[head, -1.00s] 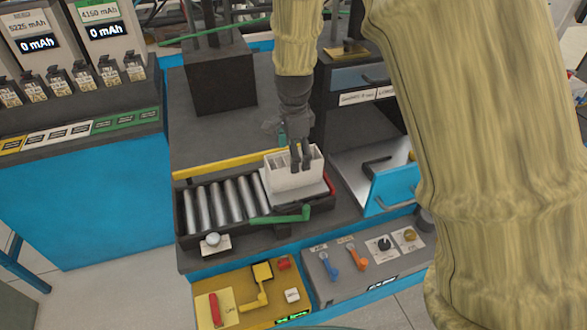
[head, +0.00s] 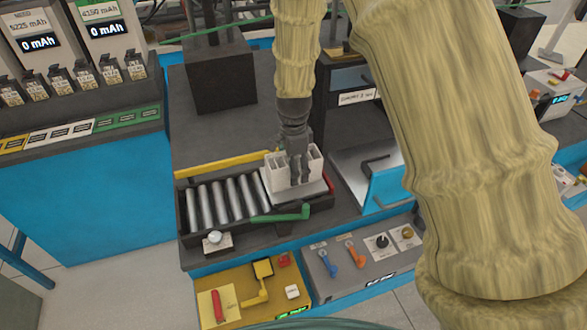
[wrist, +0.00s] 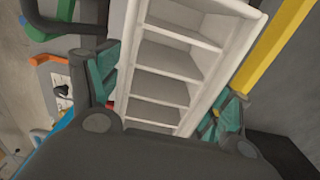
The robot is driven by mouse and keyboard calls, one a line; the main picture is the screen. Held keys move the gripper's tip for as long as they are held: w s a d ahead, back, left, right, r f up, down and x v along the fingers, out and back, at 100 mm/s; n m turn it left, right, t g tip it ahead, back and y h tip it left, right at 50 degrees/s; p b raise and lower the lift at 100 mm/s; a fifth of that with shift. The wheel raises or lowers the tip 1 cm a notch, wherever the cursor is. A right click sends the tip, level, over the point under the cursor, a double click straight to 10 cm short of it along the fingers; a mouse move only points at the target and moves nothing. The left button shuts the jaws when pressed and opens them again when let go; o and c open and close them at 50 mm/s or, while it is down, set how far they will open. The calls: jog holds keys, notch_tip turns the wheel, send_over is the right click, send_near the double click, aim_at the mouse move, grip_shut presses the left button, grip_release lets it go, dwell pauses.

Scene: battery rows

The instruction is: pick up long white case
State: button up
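The long white case (head: 275,181) is an open-topped box with several compartments. It stands upright on a pale plate (head: 318,190) at the right end of the roller track. My gripper (head: 300,178) is down at the case, with one dark finger in front of its near wall in the head view. In the wrist view the case (wrist: 172,75) lies between the two teal-padded fingers of my gripper (wrist: 165,100), one along each long side. The fingers are spread about the case's width. Whether both pads touch it I cannot tell. The case's far side is partly hidden.
Metal rollers (head: 222,205) lie left of the case, with a yellow bar (head: 225,163) behind and a green lever (head: 285,216) in front. A blue-sided bin (head: 382,185) stands close on the right. A dark block (head: 220,80) stands behind. Control panels (head: 365,258) are in front.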

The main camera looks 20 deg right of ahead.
jog(key=c, duration=1)
